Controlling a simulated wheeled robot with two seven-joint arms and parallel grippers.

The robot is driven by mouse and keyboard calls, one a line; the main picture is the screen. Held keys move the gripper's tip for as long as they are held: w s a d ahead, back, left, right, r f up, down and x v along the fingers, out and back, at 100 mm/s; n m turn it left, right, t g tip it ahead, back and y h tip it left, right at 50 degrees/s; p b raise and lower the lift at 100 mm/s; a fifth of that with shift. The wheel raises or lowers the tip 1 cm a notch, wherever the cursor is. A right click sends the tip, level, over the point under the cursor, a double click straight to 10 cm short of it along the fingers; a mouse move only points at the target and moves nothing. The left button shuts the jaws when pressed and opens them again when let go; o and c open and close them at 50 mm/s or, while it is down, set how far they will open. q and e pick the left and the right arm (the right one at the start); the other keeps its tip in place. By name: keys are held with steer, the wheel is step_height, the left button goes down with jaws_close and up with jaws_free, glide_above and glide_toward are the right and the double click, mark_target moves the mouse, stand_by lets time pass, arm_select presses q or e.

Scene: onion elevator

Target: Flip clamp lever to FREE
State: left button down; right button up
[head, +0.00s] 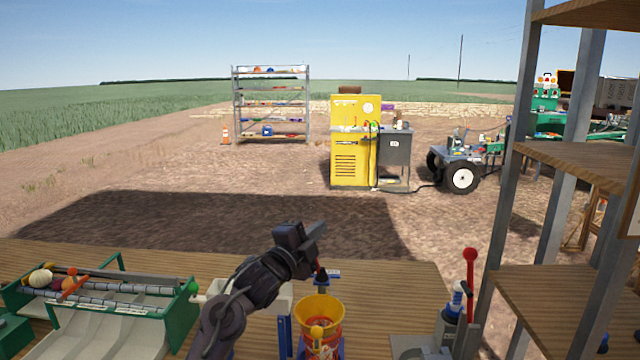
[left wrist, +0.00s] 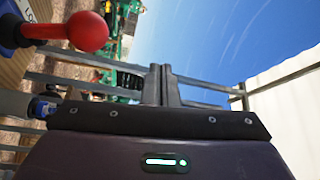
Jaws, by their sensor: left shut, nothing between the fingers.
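The stem comes from a blue bracket (left wrist: 12,30) beside a pale label with partly cut-off letters. In the head view a small blue plate (head: 329,274) and a bit of red show just below my left gripper (head: 318,230), mostly hidden by it. My left gripper is shut and empty, pointing up and right. In the left wrist view its fingers (left wrist: 160,82) are together, and the knob is to their left, apart from them. My right gripper is not in view.
A yellow funnel (head: 322,308) stands just below my left gripper. A green-framed roller tray (head: 90,300) is at left. A second lever with a red ball (head: 470,255) stands at right, beside a wooden shelf unit (head: 560,290). The bench top (head: 390,290) between is fairly clear.

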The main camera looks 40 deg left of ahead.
arm_select(q)
step_height(320, 180, up, 14)
steer(key=shift+f, duration=0.15)
steer(key=shift+f, duration=0.1)
stand_by(0.6)
